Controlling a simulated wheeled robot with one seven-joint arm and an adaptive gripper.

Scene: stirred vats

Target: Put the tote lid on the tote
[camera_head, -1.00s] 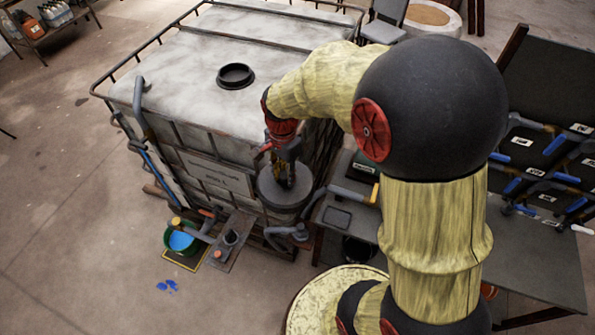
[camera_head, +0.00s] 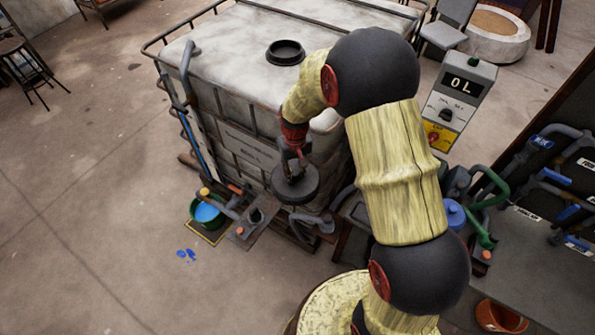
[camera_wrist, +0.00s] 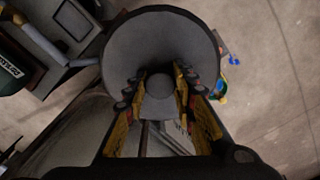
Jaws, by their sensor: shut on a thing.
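The tote is a large dirty-white caged tank (camera_head: 225,50). A raised black ring (camera_head: 286,52) surrounds the opening in its top, with nothing on it. The tote lid (camera_head: 295,190) is a dark grey round disc with a central knob. My gripper (camera_head: 292,160) is shut on the knob, holding the lid roughly level in front of the tote's near side, apart from the opening. In the wrist view the lid (camera_wrist: 160,35) fills the upper middle, its knob between the fingers of my gripper (camera_wrist: 156,85). Whether the lid touches the tote's side cannot be told.
Cage rails (camera_head: 150,45) edge the tote's top. A green basin (camera_head: 208,211) of blue liquid and a valve plate (camera_head: 258,220) lie at its foot. A control box (camera_head: 460,95) stands to the right, near a bench with pipes. The floor at left is mostly clear.

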